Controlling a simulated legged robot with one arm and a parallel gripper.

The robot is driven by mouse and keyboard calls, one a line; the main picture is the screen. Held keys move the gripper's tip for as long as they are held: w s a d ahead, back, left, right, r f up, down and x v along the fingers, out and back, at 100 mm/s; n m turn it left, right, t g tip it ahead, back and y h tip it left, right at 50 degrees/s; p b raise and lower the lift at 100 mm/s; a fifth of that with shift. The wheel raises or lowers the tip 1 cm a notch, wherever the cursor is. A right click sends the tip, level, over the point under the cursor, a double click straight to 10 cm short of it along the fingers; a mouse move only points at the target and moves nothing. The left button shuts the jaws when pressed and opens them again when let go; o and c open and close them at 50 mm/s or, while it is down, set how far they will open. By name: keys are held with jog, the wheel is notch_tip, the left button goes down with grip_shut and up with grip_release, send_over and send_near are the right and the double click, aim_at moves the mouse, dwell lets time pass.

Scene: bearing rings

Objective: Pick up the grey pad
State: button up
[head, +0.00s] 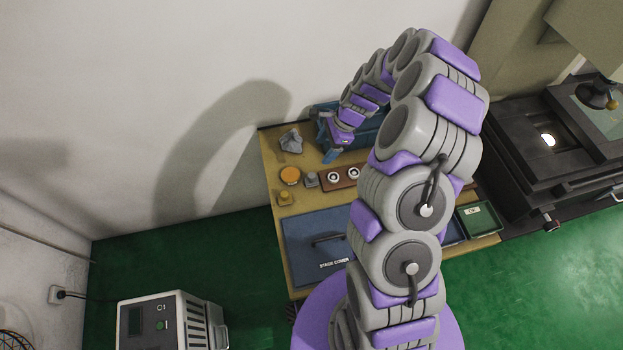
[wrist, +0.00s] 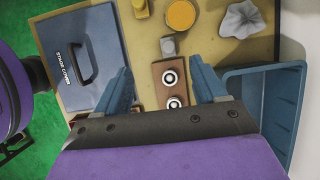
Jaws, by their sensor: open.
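No flat grey pad is plain to see. A small grey block (wrist: 168,46) stands near the brown ring holder in the wrist view; it also shows in the head view (head: 311,179). A crumpled pale grey piece (wrist: 242,20) lies at the upper right in the wrist view and near the bench's back corner in the head view (head: 291,140). I cannot tell which is the pad. My gripper (wrist: 163,84) is open and empty, its blue fingers spread on either side of the ring holder in the picture. In the head view, my gripper (head: 332,141) is over the bench's back part.
The wooden bench (head: 272,160) bears a brown holder (wrist: 160,92) with two rings, an orange disc (wrist: 181,14), a yellowish block (head: 285,198) and a blue stage cover (head: 300,235). A blue bin (wrist: 276,70) is right of my fingers. A wall (head: 150,90) stands behind.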

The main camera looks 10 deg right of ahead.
notch_tip(320, 180, down, 3)
jog(key=d+m, duration=0.2)
jog(key=b, duration=0.3)
send_near(313, 175)
jog(key=x, duration=0.7)
jog(key=shift+s, duration=0.1)
jog(key=b+x, duration=0.2)
jog(key=x, duration=0.3)
jog(key=shift+d, duration=0.1)
jog(key=c, duration=1.3)
jog(key=shift+r, duration=0.15)
